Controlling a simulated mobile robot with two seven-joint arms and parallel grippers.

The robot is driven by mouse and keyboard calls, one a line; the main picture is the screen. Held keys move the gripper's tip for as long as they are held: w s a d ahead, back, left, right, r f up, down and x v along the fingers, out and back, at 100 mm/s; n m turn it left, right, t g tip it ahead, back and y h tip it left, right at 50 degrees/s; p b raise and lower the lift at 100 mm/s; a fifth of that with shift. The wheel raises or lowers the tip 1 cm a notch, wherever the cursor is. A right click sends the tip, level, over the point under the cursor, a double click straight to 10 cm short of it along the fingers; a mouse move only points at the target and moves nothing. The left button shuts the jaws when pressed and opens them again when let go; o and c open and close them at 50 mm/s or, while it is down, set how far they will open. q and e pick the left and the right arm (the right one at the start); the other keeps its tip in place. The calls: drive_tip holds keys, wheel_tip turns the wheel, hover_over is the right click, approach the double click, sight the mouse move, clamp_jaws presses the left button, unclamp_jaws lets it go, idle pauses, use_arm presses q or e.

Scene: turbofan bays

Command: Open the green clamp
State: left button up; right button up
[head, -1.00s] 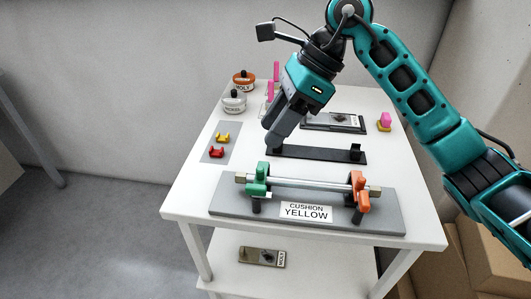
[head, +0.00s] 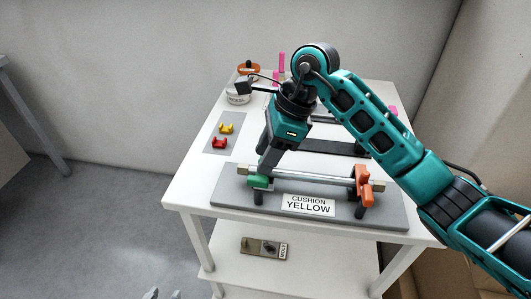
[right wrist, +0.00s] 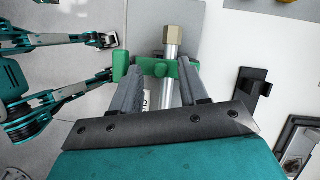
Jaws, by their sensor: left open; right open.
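The green clamp (head: 258,182) sits at the left end of a silver tube (head: 310,178) on the grey cushion board (head: 375,217). In the head view my right gripper (head: 266,171) covers much of it. In the right wrist view the green clamp (right wrist: 160,68) lies across the tube, between and just beyond the fingertips of my open right gripper (right wrist: 160,78). Whether the fingers touch it I cannot tell. My left gripper (head: 163,294) shows only as fingertips at the bottom edge of the head view. It also shows, open and empty, in the right wrist view (right wrist: 108,40).
An orange clamp (head: 363,182) stands at the tube's right end. A CUSHION YELLOW label (head: 308,205) is on the board. Yellow (head: 226,128) and red (head: 220,142) pieces lie on a grey mat behind. A black bracket (head: 335,147) lies behind the tube. A labelled part (head: 263,247) lies on the lower shelf.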

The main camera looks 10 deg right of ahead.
drive_tip(key=shift+a+f, duration=0.15)
drive_tip(key=shift+f, duration=0.15)
drive_tip(key=shift+c, duration=0.3)
clamp_jaws()
